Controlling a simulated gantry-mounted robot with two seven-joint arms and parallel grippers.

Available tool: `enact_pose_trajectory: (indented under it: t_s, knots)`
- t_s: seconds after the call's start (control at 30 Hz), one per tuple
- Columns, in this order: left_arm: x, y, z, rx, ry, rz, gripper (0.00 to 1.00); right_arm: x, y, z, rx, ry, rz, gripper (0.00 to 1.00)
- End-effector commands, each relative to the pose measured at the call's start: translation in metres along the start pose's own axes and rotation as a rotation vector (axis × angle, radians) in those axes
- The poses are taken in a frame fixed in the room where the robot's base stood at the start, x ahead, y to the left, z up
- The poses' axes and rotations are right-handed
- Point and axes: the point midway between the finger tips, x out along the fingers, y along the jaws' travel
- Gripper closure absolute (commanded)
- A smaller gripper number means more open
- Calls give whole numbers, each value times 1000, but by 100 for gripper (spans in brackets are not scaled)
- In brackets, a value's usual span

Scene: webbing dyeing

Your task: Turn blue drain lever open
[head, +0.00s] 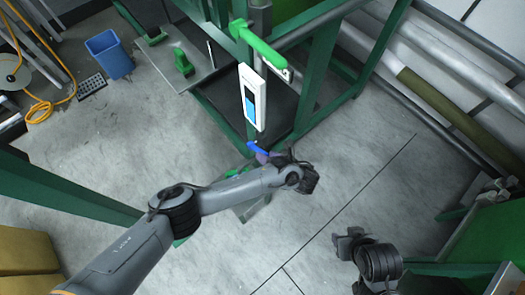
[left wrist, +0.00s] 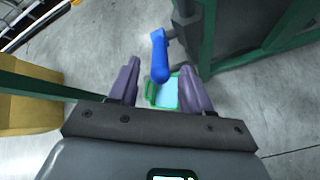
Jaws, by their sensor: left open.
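The blue drain lever (head: 257,148) sticks out low on the green frame, below a white level panel, in the head view. In the left wrist view the lever (left wrist: 159,58) points toward me, its rounded end between the two purple fingers. My left gripper (head: 263,158) is at the lever in the head view, its fingers partly hidden by the wrist. In the left wrist view the left gripper (left wrist: 160,72) is open, with a gap on both sides of the lever. My right arm shows at the lower right of the head view, away from the lever; its fingers are not clear.
A white panel with a blue level strip (head: 253,97) and a green handle (head: 258,42) are above the lever. A green-rimmed tray with light blue inside (left wrist: 151,95) lies below the lever. A blue bin (head: 109,54) stands at the far left.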

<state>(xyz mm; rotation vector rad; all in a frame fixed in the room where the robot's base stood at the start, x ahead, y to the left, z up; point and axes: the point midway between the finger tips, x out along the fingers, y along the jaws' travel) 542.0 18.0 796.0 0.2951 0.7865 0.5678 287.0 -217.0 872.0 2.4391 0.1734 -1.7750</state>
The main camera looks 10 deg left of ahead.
Motion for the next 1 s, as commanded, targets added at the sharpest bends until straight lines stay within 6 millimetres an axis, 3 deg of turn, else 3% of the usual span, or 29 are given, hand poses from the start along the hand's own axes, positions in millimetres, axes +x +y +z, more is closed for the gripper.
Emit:
enact_pose_trajectory:
  t_s: [0.1,0.3,0.73,0.87,1.0]
  knots:
    - [-22,0,1,0,1,-2,52,-7,0,-2,1,0,0,54]
    - [-45,0,0,0,1,-1,52,-11,0,-4,0,0,0,54]
    - [-52,0,0,-1,0,1,52,-12,3,-3,-9,-1,7,54]
    - [-52,0,0,13,0,1,70,-12,3,-3,-9,-1,7,54]
    - [-53,-15,-6,63,31,-80,91,-12,2,-3,-9,-1,7,54]
